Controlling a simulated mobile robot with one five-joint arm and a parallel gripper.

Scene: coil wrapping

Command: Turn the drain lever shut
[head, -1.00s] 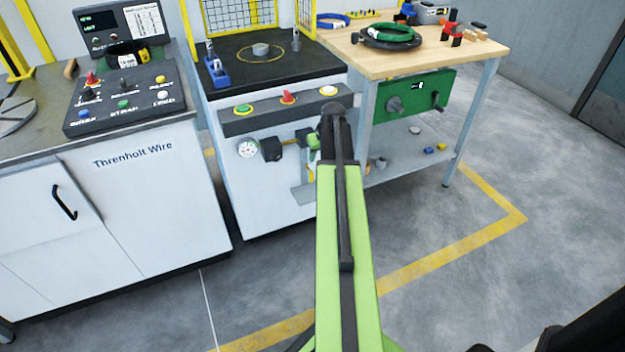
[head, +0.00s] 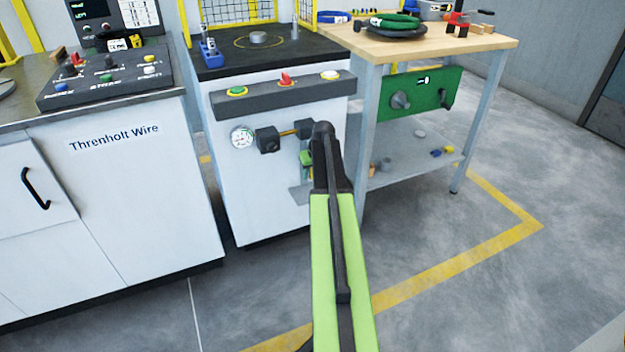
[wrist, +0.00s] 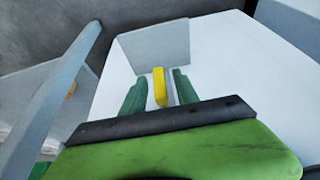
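The drain lever is a narrow yellow bar (wrist: 160,87) in the wrist view, in front of the white cabinet face. My gripper (wrist: 157,82) has its two dark green fingers apart, one on each side of the lever. A narrow gap shows on both sides, so the fingers do not look closed on it. In the head view, my gripper (head: 306,160) is small and bright green at the cabinet front, below the brass pipe. My own arm hides part of that area, and the lever is hard to make out there.
A gauge (head: 242,137) and a black pipe fitting (head: 268,139) sit left of my gripper. A grey ledge (wrist: 155,47) juts out near the lever. A button strip (head: 262,96) is above. The wooden bench's leg (head: 366,150) stands close on the right. Floor in front is clear.

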